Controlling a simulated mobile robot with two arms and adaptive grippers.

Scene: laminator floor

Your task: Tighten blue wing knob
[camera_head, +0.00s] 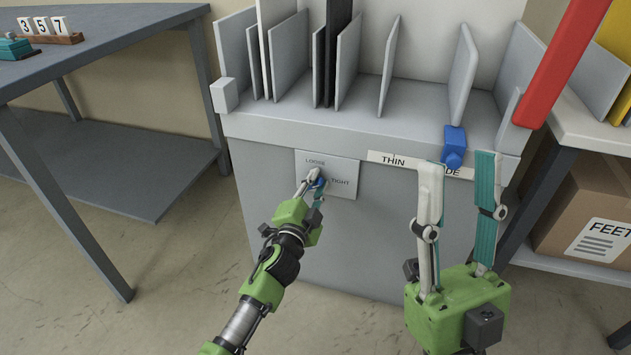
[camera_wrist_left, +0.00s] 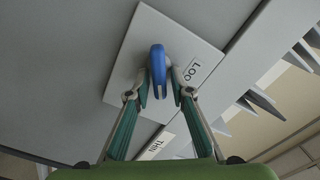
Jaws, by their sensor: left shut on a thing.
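The blue wing knob (camera_head: 320,184) is on a light plate (camera_head: 342,186) marked LOOSE and TIGHT, on the front of the grey cabinet (camera_head: 300,240). My left gripper (camera_head: 315,183) is at the knob and hides part of it in the head view. In the left wrist view the blue knob (camera_wrist_left: 158,66) stands edge-on between the fingertips of my left gripper (camera_wrist_left: 160,88), which is shut on it. The plate (camera_wrist_left: 125,80) shows behind it. My right gripper (camera_head: 458,165) is open and empty, its fingers pointing up in front of the cabinet.
A blue block-like part (camera_head: 454,147) sits on the cabinet's front edge above the label strip. Grey dividers (camera_head: 388,68) stand on top. A red bar (camera_head: 562,62) slants at the upper right. A grey table (camera_head: 100,50) is at left, a cardboard box (camera_head: 590,200) at right.

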